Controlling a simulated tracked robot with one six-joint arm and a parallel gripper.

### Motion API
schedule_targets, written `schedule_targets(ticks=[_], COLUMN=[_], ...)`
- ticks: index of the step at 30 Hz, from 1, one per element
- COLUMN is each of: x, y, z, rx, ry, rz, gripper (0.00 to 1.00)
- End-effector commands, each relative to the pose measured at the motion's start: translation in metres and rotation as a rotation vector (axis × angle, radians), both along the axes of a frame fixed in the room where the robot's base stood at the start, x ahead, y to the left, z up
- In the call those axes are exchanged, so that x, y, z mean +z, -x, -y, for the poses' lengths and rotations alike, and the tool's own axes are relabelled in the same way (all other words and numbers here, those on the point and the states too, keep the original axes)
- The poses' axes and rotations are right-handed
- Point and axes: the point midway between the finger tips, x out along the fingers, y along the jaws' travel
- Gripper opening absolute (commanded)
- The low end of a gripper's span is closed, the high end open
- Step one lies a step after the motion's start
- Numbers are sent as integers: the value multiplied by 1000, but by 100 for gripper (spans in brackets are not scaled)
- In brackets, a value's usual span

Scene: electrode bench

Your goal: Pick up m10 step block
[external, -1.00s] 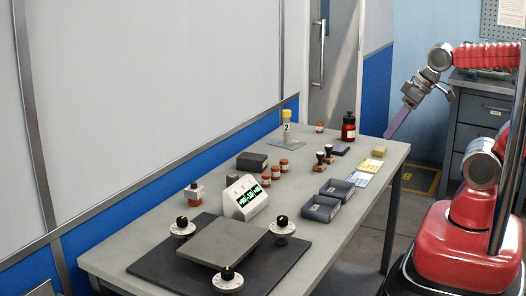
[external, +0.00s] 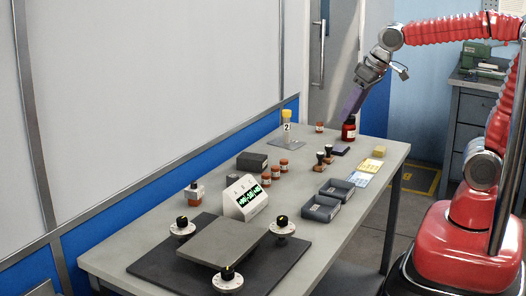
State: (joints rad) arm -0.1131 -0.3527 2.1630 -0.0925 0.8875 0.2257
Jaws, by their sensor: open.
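My gripper (external: 352,104) has long purple-grey fingers that point down over the far end of the grey bench (external: 300,232). It is open, and I see nothing between its fingers. Its tips overlap the top of the red bottle (external: 349,132) in the picture; I cannot tell whether they touch. No label that I can read marks the m10 step block. A dark block (external: 252,162) on the left side of the bench and a small yellow block (external: 380,150) near the right edge are block-like; I cannot tell whether either is it.
Several small brown jars (external: 265,180) and two black-topped stamps (external: 320,161) stand mid-bench. Two dark trays (external: 320,208) lie near the right edge. A white display unit (external: 245,198) stands behind a grey plate (external: 221,243). A yellow-capped tube (external: 287,114) stands at the back.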

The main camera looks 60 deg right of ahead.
Motion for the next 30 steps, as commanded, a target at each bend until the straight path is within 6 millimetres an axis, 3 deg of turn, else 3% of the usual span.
schedule_targets(ticks=[17,30], x=[-17,-66], y=[-131,-219], z=[-57,-118], rx=[-58,-102], ry=[0,4], rz=[-26,-34], gripper=[60,60])
